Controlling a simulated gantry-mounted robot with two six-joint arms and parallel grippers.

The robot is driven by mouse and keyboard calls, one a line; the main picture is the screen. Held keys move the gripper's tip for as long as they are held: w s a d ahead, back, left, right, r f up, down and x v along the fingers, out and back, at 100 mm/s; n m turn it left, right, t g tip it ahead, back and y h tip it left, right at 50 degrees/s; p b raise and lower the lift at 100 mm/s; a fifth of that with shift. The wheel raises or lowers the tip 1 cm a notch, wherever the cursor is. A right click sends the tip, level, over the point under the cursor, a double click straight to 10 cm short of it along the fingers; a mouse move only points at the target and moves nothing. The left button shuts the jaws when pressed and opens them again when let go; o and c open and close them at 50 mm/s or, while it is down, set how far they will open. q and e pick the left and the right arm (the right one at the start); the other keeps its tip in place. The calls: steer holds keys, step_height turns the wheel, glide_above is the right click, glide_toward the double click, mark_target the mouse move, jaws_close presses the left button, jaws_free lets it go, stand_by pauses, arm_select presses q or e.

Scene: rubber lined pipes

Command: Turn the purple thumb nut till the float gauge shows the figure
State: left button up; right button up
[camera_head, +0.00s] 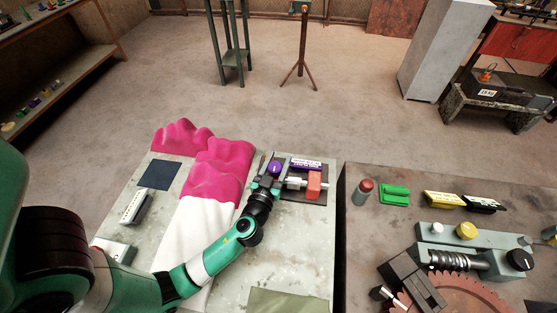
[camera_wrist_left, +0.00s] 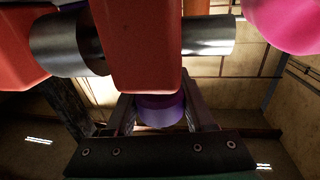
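My left gripper (camera_head: 270,176) is at the float gauge, a small fixture on a dark plate (camera_head: 298,198) on the left table. A dark purple knob (camera_head: 275,168) shows at its fingertips in the head view. In the left wrist view, a purple rounded part (camera_wrist_left: 160,112), likely the thumb nut, sits between the two fingers (camera_wrist_left: 162,105). An orange-red block (camera_wrist_left: 145,50) hides its upper part and the tips, so I cannot tell whether the fingers press on it. The block (camera_head: 314,184) sits on a grey rod. The gauge's figures are not readable. My right gripper is not in view.
The right table holds a worm-gear fixture (camera_head: 465,240), a red gear (camera_head: 465,297) and a green block (camera_head: 394,195).

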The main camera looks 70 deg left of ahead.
arm_select(q)
jaws_close()
